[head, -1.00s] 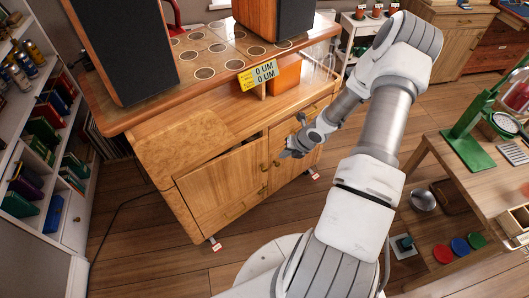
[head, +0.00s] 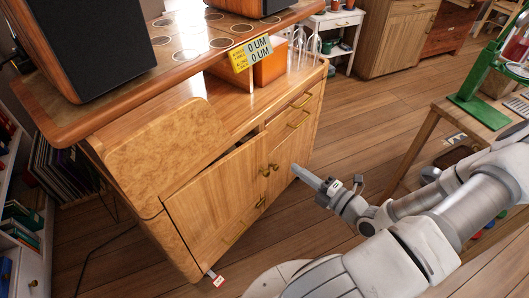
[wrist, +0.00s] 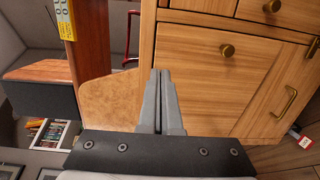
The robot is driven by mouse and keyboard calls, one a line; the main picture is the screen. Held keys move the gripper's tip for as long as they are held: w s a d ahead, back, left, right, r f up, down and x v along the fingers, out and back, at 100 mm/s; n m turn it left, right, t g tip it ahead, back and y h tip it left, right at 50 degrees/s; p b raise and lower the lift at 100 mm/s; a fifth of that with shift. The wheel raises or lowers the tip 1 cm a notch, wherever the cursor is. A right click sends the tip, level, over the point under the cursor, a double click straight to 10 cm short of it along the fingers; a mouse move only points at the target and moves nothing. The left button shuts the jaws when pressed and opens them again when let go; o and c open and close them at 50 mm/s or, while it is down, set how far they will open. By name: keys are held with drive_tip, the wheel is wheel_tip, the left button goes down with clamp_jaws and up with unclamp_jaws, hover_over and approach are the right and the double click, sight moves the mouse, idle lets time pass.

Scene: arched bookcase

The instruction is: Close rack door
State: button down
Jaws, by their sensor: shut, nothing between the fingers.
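The wooden rack (head: 142,180) stands in the middle of the head view. Its left door (head: 215,195) and right door (head: 290,150) have small brass knobs side by side. A dark gap shows along the left door's top edge, so it looks slightly ajar; how far is hard to tell. My gripper (head: 296,170) is shut and empty, to the right of the knobs and in front of the right door. In the wrist view my gripper (wrist: 160,74) has its fingers together, overlapping a wooden front (wrist: 205,80) with a round knob. Contact cannot be told.
A speaker (head: 95,45) stands on the rack's upper shelf, with a yellow label (head: 250,53) at its edge. A workbench with a green stand (head: 480,95) is on the right. A shelf of books (head: 25,225) is at left. Wooden floor (head: 365,120) is clear between rack and bench.

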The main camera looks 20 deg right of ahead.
drive_tip(key=b, duration=0.3)
approach(258, 139)
drive_tip(key=shift+t, duration=0.3)
drive_tip(key=x, duration=0.6)
drive_tip(key=shift+w+a+f, duration=0.25)
drive_tip(key=shift+w+f, duration=0.05)
drive_tip(key=shift+w, duration=0.05)
drive_tip(key=shift+w+a, duration=0.1)
drive_tip(key=shift+w, duration=0.4)
drive_tip(key=shift+w+a, duration=0.25)
drive_tip(key=shift+w, duration=0.4)
drive_tip(key=shift+s+d, duration=0.1)
drive_tip(key=shift+s, duration=0.05)
